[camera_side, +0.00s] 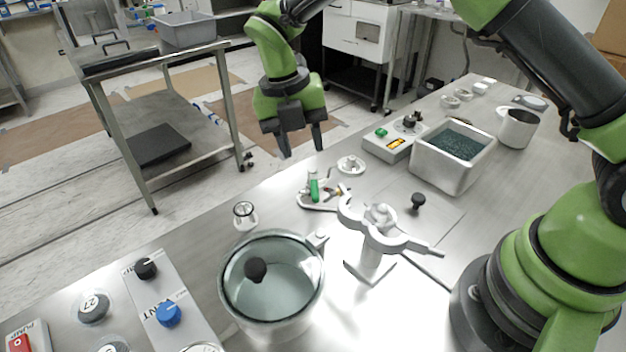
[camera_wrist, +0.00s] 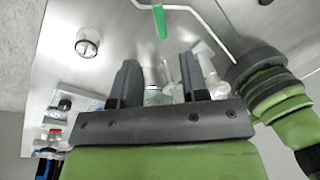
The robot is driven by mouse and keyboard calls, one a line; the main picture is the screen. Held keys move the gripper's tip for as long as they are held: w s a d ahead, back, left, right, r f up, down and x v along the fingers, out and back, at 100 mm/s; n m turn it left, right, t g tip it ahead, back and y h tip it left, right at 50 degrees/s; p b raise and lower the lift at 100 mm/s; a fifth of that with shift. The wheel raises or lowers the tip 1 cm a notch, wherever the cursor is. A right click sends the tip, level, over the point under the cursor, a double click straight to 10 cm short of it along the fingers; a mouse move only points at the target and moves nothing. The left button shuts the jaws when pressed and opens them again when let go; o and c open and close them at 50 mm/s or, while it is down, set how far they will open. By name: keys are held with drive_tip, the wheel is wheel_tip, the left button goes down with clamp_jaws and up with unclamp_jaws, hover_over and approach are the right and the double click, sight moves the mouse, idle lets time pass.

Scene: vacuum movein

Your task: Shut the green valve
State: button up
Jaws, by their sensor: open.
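The green valve has a small green lever handle (camera_side: 314,188) on a metal fitting in the middle of the steel bench. In the side view the handle stands roughly upright. The wrist view shows the green handle (camera_wrist: 159,22) at the top, beside a bent pale tube. My gripper (camera_side: 302,150) points down with its jaws apart and empty. It hangs above the far edge of the bench, up and left of the valve, not touching it. In the wrist view the two dark fingers (camera_wrist: 159,65) are spread, and the handle lies beyond their tips.
A lidded glass vessel (camera_side: 235,292) and a white clamp stand (camera_side: 372,262) stand nearest the valve. A metal bath (camera_side: 430,178) and a control box (camera_side: 385,146) are behind right. A knob panel (camera_side: 180,325) is front left. A small glass-topped fitting (camera_side: 244,222) sits left.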

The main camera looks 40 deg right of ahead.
sight(314, 188)
drive_tip(key=f, duration=0.3)
drive_tip(key=d+f, duration=0.1)
drive_tip(key=f, duration=0.2)
drive_tip(key=s+f, duration=0.1)
drive_tip(key=f, duration=0.2)
drive_tip(key=shift+d, duration=0.2)
drive_tip(key=shift+c, duration=0.5)
drive_tip(key=shift+r, duration=0.1)
clamp_jaws()
